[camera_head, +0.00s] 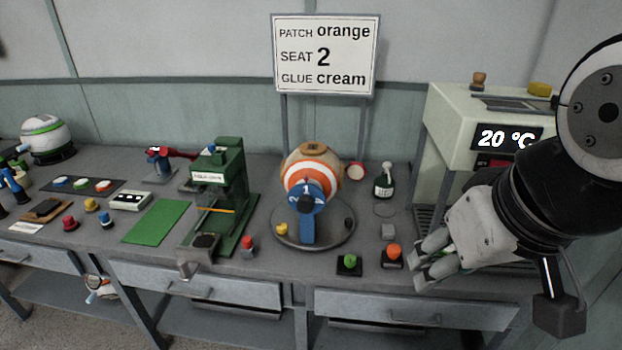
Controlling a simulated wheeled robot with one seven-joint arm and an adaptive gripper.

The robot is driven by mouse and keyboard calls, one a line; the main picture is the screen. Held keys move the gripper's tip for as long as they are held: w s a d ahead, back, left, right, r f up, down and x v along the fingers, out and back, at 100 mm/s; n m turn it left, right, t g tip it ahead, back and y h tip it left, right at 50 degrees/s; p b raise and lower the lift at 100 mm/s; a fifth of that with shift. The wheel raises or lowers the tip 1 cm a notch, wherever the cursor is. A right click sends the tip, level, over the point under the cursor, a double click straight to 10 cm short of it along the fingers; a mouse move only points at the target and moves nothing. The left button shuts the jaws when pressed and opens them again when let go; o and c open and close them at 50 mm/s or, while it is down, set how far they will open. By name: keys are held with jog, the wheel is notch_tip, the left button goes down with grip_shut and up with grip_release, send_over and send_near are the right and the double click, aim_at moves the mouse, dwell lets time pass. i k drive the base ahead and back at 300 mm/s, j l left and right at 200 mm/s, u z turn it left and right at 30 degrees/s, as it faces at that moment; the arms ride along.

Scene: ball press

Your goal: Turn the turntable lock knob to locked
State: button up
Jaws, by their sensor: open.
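The grey round turntable (338,238) stands in the middle of the bench. It carries a tan ball (312,156) with orange and white rings, behind a blue stand (308,230). A blue numbered dial (306,188) with a black centre faces me on the stand. A small yellow knob (281,229) is at the turntable's left side, and a small dark piece (349,223) is at its right. I cannot tell which is the lock knob or how it is set. My gripper (422,264) is open and empty at the right, apart from the turntable.
A green button (349,264) and an orange button (393,254) stand between turntable and gripper. A green press (224,190) is left of the turntable. A bottle (383,181) stands behind right. A pale machine (455,142) reading 20 °C is at the right.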

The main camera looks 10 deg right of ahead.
aim_at(350, 260)
jog(key=i+j, duration=0.45)
jog(key=j+z, duration=0.1)
jog(key=z, duration=0.3)
jog(key=i+j+z, duration=0.1)
jog(key=z, duration=0.3)
jog(key=j+z, duration=0.15)
jog(key=z, duration=0.2)
jog(key=j+z, duration=0.15)
jog(key=z, duration=0.25)
